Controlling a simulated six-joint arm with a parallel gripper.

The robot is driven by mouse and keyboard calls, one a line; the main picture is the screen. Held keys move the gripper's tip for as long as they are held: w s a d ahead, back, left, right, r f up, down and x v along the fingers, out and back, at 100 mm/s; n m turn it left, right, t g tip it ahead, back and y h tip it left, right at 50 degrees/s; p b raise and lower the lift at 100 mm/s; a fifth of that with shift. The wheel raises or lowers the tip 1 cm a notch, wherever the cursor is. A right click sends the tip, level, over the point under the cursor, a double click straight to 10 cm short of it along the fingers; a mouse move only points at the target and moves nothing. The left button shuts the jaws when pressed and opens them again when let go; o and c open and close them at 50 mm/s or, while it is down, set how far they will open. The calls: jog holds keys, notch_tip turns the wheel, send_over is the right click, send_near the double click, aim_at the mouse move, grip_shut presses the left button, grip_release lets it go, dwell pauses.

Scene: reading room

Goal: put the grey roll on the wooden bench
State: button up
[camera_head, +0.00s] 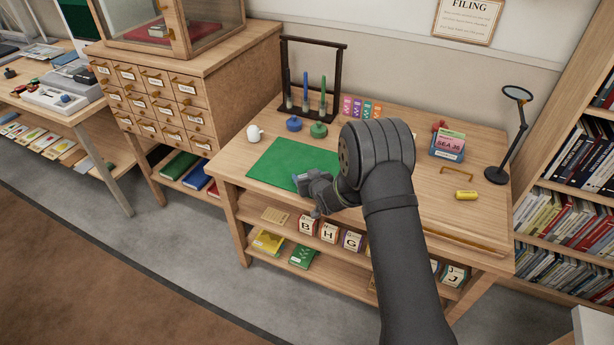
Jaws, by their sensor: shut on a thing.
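The wooden bench (405,205) is a light wood table with a shelf below, standing in the middle of the view. My gripper (313,195) is over the front part of the green mat, near the bench's front edge. It is shut on a small grey thing, which I take for the grey roll. The roll's outline is hard to tell from the dark fingers. My forearm and wrist hide part of the bench top. I cannot tell how high the gripper is above the bench.
The green mat (275,165) covers the left of the bench. A card box (447,145), yellow roll (466,195) and magnifier lamp (496,174) stand right. Bare wood lies between.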

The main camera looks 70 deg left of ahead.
jog(key=o, duration=1.2)
jog(key=shift+c, duration=0.2)
jog(key=shift+r, duration=0.1)
jog(key=shift+o, duration=0.4)
jog(key=v, duration=1.2)
